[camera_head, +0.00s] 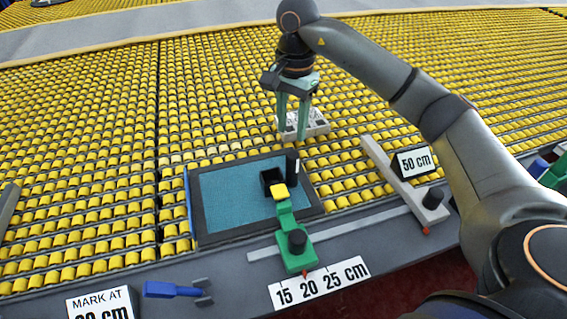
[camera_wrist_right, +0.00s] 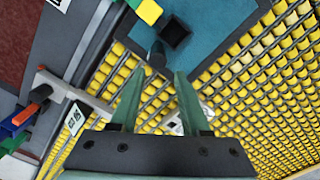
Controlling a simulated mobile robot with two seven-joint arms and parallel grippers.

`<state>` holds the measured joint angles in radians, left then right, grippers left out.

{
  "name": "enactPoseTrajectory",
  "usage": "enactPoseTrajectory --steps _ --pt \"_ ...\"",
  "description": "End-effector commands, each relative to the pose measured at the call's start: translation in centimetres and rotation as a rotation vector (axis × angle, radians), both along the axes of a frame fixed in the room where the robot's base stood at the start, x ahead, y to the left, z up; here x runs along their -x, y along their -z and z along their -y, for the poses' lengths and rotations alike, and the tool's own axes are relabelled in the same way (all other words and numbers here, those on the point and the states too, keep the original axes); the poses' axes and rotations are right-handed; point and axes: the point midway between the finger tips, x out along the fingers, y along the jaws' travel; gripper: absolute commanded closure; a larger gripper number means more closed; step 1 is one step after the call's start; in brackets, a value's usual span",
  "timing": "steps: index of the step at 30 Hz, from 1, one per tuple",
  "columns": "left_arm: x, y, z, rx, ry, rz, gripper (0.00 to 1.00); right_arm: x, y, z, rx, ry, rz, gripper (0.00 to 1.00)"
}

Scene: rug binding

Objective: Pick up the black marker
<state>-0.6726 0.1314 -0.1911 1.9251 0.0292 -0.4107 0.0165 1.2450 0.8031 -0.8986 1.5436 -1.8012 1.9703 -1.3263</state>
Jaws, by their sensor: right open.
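A black upright cylinder with a small pale mark, which looks like the black marker (camera_head: 292,164), stands at the rug's far right edge beside an open black holder (camera_head: 269,178). In the right wrist view the marker (camera_wrist_right: 157,54) shows just beyond the fingertips, next to the holder (camera_wrist_right: 174,32). My right gripper (camera_head: 295,137) is open with green fingers pointing down, above and behind the marker in the head view. In the right wrist view its fingers (camera_wrist_right: 159,74) are apart, with nothing held between them. My left gripper is not in view.
The teal rug (camera_head: 225,195) has a dark border. A green slider (camera_head: 295,258) with yellow tip and black knob stands at its front. A grey bar (camera_head: 397,180) and "50 cm" sign (camera_head: 414,161) stand right. Yellow rollers surround the rug.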

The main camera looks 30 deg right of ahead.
Motion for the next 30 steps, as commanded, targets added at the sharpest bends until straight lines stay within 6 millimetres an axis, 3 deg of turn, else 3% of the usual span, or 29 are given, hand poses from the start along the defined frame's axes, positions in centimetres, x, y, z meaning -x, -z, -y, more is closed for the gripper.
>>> enactPoseTrajectory --steps 4,12,19,30 --pt "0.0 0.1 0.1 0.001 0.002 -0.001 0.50 0.1 1.1 1.0 0.036 0.002 -0.003 0.54" --pt "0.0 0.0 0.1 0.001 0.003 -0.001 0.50 0.1 5.7 0.9 0.032 0.001 -0.001 0.54" --pt "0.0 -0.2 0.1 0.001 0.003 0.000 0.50 0.1 7.4 0.7 0.031 0.000 -0.001 0.54" --pt "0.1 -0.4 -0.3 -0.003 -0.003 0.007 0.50 0.2 11.9 0.5 0.029 0.001 0.001 0.54"
